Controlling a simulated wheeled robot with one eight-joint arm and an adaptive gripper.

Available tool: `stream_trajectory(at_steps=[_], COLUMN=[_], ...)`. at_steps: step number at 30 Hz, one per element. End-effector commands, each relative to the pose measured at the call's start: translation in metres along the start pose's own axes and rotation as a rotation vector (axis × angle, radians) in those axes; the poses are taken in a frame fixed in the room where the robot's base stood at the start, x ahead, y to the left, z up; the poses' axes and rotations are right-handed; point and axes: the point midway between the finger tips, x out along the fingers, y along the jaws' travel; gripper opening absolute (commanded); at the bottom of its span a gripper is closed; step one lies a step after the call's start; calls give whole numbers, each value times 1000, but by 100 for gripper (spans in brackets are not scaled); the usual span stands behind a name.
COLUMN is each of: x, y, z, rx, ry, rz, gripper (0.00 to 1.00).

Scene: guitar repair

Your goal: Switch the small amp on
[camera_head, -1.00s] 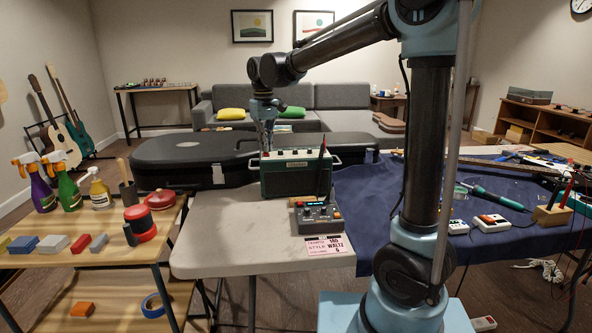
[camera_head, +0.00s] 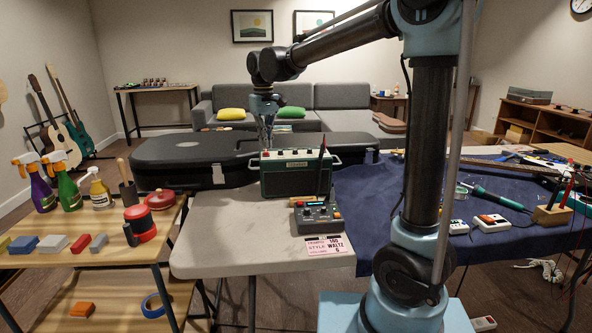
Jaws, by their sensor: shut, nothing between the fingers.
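The small amp (camera_head: 287,179) is a dark green box with a pale top panel and a handle. It stands upright at the back of the pale table (camera_head: 222,235). Its switch is too small to make out. My gripper (camera_head: 268,146) points down at the amp's top, toward its left part. The fingers are shut and empty. Their tips are close to the top edge, and I cannot tell whether they touch it or are behind it.
A grey pedal unit (camera_head: 318,218) with knobs stands in front of the amp, with a dark upright rod (camera_head: 321,165) near it. A pink-and-white card (camera_head: 325,246) lies at the table's front. A black case (camera_head: 180,165) is behind. The table's left part is clear.

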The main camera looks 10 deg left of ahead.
Motion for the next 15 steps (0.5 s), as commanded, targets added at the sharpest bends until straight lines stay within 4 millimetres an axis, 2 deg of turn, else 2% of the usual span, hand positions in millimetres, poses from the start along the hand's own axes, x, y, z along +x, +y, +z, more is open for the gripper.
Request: stream_trajectory(at_steps=[15], x=[-34], y=[0], z=[0], rx=[0], ry=[0], rz=[0], gripper=[0])
